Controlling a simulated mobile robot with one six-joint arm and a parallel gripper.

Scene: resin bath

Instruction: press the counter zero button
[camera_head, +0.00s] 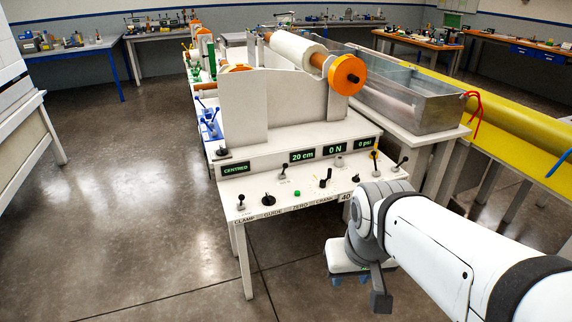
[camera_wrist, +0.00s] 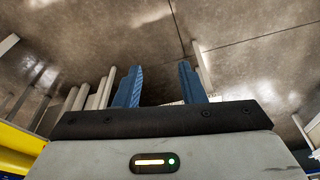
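The control panel (camera_head: 268,205) stands at the front of the machine, with printed labels CLAMP, GUIDE, ZERO and CRANK along its front edge. A small green button (camera_head: 297,193) sits on the panel top, just above the ZERO label. My gripper (camera_wrist: 158,82) shows two blue fingers standing apart with nothing between them in the wrist view. In the head view my gripper (camera_head: 349,280) hangs below and to the right of the panel, low over the floor, partly hidden by my arm. It is apart from the button. The button is not seen in the wrist view.
Black levers and knobs (camera_head: 268,200) flank the button closely. Green displays read CENTRED (camera_head: 235,169), 20 cm (camera_head: 302,156), 0 N (camera_head: 335,150) and 0 psi (camera_head: 366,143). A metal trough (camera_head: 430,105) and yellow roll (camera_head: 520,120) lie right. The floor (camera_head: 130,220) at left is clear.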

